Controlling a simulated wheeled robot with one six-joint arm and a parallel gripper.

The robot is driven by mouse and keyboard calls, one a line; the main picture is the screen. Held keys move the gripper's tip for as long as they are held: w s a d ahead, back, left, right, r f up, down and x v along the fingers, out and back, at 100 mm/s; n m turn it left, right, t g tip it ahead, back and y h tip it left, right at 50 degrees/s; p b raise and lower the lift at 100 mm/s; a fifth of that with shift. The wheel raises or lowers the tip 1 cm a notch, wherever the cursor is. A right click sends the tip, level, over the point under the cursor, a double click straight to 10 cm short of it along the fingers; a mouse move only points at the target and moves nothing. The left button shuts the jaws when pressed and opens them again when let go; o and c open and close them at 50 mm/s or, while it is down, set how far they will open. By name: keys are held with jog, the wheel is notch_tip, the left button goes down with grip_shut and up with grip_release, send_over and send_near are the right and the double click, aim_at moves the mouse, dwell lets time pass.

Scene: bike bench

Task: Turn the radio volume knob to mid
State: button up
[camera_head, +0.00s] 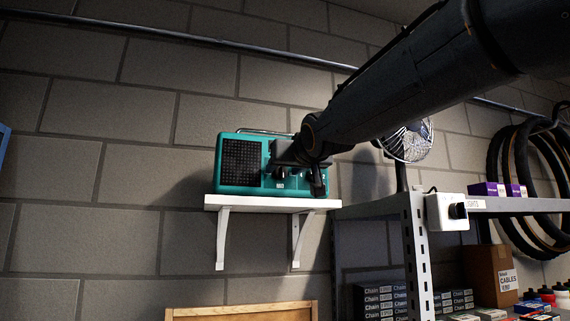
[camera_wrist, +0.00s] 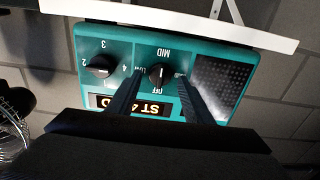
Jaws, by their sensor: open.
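The teal radio (camera_head: 256,189) stands on a white wall shelf in the head view. In the wrist view it appears upside down, with its teal face (camera_wrist: 225,46) close. A black knob (camera_wrist: 160,73) with a pale pointer mark has MID printed on one side and OFF on the opposite side. A second black knob (camera_wrist: 102,67) with numbers sits to its left, above a lit display (camera_wrist: 151,107). My gripper (camera_wrist: 160,79) is open, with one dark fingertip on either side of the MID/OFF knob. I cannot tell whether they touch it. My arm hides part of the radio in the head view.
The white shelf (camera_head: 245,202) hangs on brackets on a block wall. A wire fan (camera_head: 411,143) stands right of the radio, above a metal rack (camera_head: 415,255) with a lights switch box (camera_head: 437,212). Tyres (camera_head: 515,180) hang further right.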

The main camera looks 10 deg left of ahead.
jog(key=shift+w, duration=0.1)
jog(key=c, duration=1)
jog(key=shift+f+m+b, duration=0.1)
jog(key=shift+m+b, duration=0.6)
jog(key=shift+b, duration=0.25)
jog(key=o, duration=1)
jog(key=b+v, duration=0.3)
jog(key=v, duration=0.4)
jog(key=shift+s+d, duration=0.2)
jog(key=shift+s, duration=0.1)
